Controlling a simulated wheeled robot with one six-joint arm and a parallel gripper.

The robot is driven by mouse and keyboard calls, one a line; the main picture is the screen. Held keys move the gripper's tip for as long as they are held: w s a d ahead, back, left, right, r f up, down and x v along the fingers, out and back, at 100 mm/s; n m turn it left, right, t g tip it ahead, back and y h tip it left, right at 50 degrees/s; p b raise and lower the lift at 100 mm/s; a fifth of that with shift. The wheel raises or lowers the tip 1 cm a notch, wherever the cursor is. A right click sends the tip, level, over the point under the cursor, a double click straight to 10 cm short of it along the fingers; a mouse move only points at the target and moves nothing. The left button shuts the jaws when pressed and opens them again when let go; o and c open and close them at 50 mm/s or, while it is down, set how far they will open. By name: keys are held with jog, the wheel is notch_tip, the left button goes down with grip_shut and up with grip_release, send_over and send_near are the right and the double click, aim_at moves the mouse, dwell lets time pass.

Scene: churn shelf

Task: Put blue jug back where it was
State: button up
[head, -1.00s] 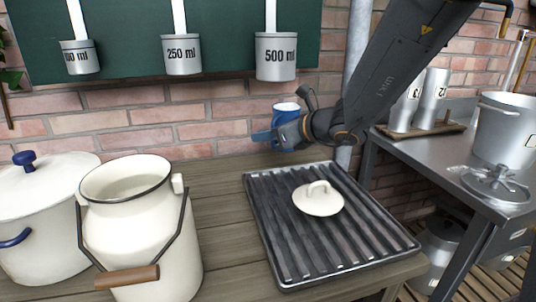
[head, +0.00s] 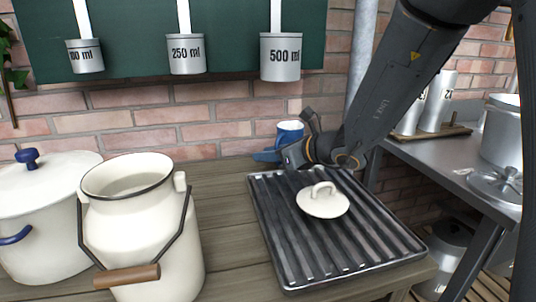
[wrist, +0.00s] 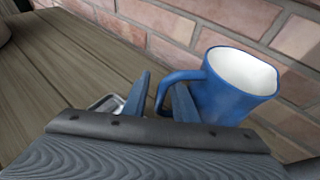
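The blue jug (head: 290,131), white inside, is upright near the brick wall at the back of the wooden table. My gripper (head: 268,156) is beside it at its left. In the wrist view the jug (wrist: 228,95) stands at the right, with its handle (wrist: 172,80) between the two blue fingers of my gripper (wrist: 160,92).
A ribbed metal tray (head: 290,245) with a cream lid (head: 323,201) on it lies in front of the jug. A cream churn (head: 140,235) and a white pot (head: 40,215) stand at the left. Measuring cups, including the 500 ml one (head: 280,57), hang above. Bare table lies between churn and wall.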

jog(key=shift+r, duration=0.15)
jog(key=p+v, duration=0.1)
jog(key=v, duration=1.1)
jog(key=shift+p, duration=0.35)
jog(key=shift+r, duration=0.1)
